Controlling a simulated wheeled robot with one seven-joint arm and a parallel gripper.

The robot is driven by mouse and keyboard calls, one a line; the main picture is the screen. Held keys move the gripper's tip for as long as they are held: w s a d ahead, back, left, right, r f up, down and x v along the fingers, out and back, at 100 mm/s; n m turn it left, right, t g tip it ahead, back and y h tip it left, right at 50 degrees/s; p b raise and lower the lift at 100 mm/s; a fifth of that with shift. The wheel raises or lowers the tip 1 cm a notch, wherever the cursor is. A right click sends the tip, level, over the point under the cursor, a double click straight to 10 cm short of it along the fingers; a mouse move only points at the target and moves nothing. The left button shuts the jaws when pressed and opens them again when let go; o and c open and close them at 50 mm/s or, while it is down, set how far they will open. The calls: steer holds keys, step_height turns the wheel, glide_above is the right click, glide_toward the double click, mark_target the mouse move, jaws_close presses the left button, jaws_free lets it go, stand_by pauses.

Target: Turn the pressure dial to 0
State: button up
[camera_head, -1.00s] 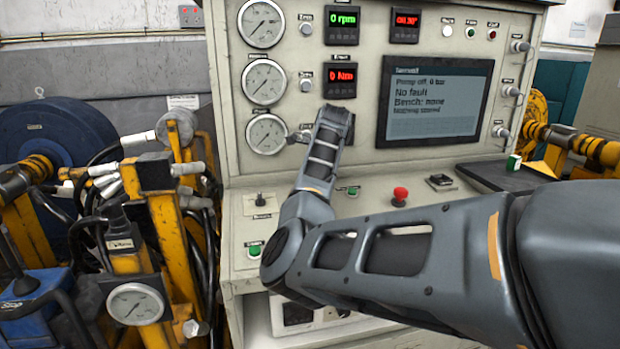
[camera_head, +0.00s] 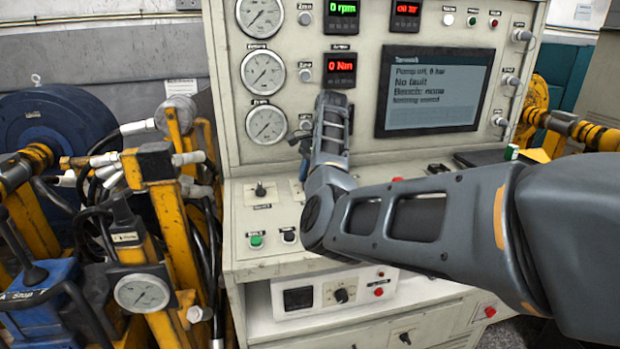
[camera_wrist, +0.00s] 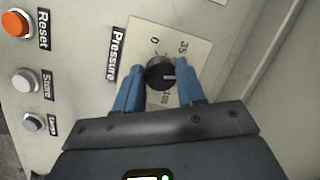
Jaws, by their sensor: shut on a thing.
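The pressure dial (camera_wrist: 158,73) is a round black knob on a pale scale plate in the wrist view, beside the label "Pressure". The 0 mark is above the knob, 35 is to its upper right, and a larger number is below. The knob's white pointer line points right in that view, away from the 0. My gripper (camera_wrist: 160,70) has a blue finger on either side of the knob and is shut on it. In the head view my arm hides the dial and most of the gripper.
A gauge (camera_head: 266,124) stands left of my arm; yellow machinery (camera_head: 165,215) stands left of the console.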

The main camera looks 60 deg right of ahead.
steer(key=n+g, duration=0.1)
steer(key=n, duration=0.4)
steer(key=shift+w+d+r+n+y, duration=0.1)
steer(key=shift+n+y, duration=0.2)
steer(key=n, duration=0.2)
steer(key=n+g, duration=0.1)
steer(key=n, duration=0.2)
steer(key=shift+g, duration=0.3)
steer(key=n+g+h, duration=0.1)
steer(key=n, duration=0.4)
steer(key=shift+w+n, duration=0.1)
steer(key=shift+n, duration=0.2)
steer(key=shift+n+g+h, duration=0.4)
steer(key=shift+n+h, duration=0.1)
steer(key=shift+n, duration=1.6)
steer(key=o, duration=1)
steer(key=shift+w+a+r, duration=0.1)
steer(key=shift+w+r, duration=0.1)
steer(key=shift+r, duration=1.05)
steer(key=shift+w+a+r, duration=0.1)
steer(key=shift+w+r, duration=0.05)
steer(key=shift+r, duration=1.15)
steer(key=shift+w+r, duration=0.2)
steer(key=shift+r, duration=1.05)
